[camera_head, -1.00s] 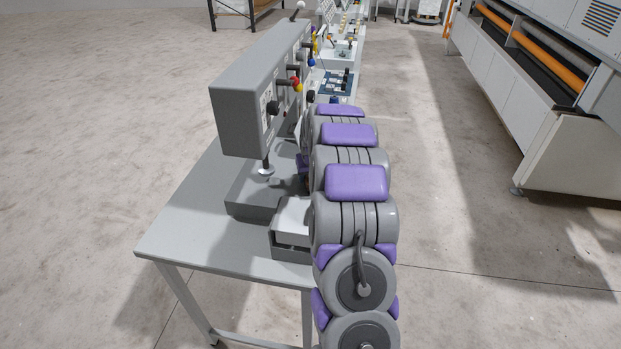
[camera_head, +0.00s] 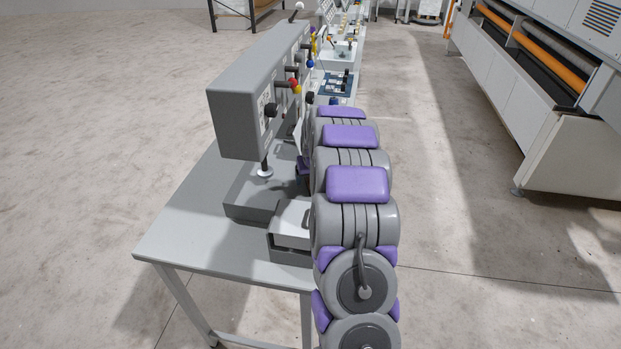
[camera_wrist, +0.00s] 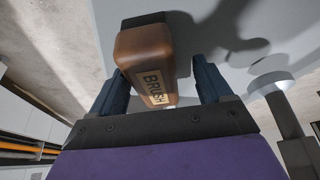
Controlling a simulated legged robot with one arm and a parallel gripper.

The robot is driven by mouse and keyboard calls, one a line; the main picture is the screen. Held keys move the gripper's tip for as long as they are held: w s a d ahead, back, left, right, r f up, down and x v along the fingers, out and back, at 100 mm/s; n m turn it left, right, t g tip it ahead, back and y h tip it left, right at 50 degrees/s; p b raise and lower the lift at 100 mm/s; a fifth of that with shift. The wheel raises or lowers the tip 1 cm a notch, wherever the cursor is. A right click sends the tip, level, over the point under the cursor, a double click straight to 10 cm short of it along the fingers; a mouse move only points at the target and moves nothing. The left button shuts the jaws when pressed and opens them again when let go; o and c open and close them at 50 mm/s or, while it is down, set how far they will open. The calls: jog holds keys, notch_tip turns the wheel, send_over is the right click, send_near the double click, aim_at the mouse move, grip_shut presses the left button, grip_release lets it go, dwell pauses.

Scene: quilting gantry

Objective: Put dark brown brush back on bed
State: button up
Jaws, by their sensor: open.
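The brown brush (camera_wrist: 150,60), lettered BRUSH on its handle, shows in the wrist view. It lies between the two dark fingers of my gripper (camera_wrist: 158,82), which is open, with a visible gap at the right finger. The brush's dark end points to the top of that view, against a pale grey surface. I cannot tell whether it touches that surface. In the head view, my arm hides the brush and the gripper. The low grey bed (camera_head: 247,205) of the machine sits on the table, under the machine's boxy grey head (camera_head: 238,110).
The pale table (camera_head: 185,245) has bare room at its front left. A round-footed post (camera_head: 265,165) hangs from the machine head over the bed and also appears in the wrist view (camera_wrist: 272,82). A large white machine with orange rollers (camera_head: 545,105) stands at the right.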

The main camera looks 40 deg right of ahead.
jog(key=shift+s+r, duration=0.2)
jog(key=shift+r, duration=0.25)
jog(key=p+v, duration=0.1)
jog(key=v, duration=0.8)
jog(key=shift+a+r+p, duration=0.25)
jog(key=shift+r+p, duration=0.05)
jog(key=shift+p, duration=0.05)
jog(key=s+a+r+n+g+y, duration=0.1)
jog(key=s+a+r, duration=0.1)
jog(key=s+a, duration=0.45)
jog(key=s+a+r+n+g, duration=0.1)
jog(key=s+a+r, duration=0.2)
jog(key=a, duration=0.7)
jog(key=s+a+r+n+y, duration=0.1)
jog(key=s+a+r, duration=0.1)
jog(key=s+a, duration=0.45)
jog(key=s+a+g, duration=0.1)
jog(key=s+a, duration=0.3)
jog(key=s, duration=0.3)
jog(key=s+a+n+g, duration=0.1)
jog(key=s+a, duration=0.2)
jog(key=s, duration=0.5)
jog(key=s+a+f+n+g, duration=0.1)
jog(key=s+a, duration=0.3)
jog(key=s, duration=0.4)
jog(key=shift+a+g, duration=0.3)
jog(key=shift+g, duration=0.1)
jog(key=shift+w+d, duration=0.1)
jog(key=shift+c, duration=0.2)
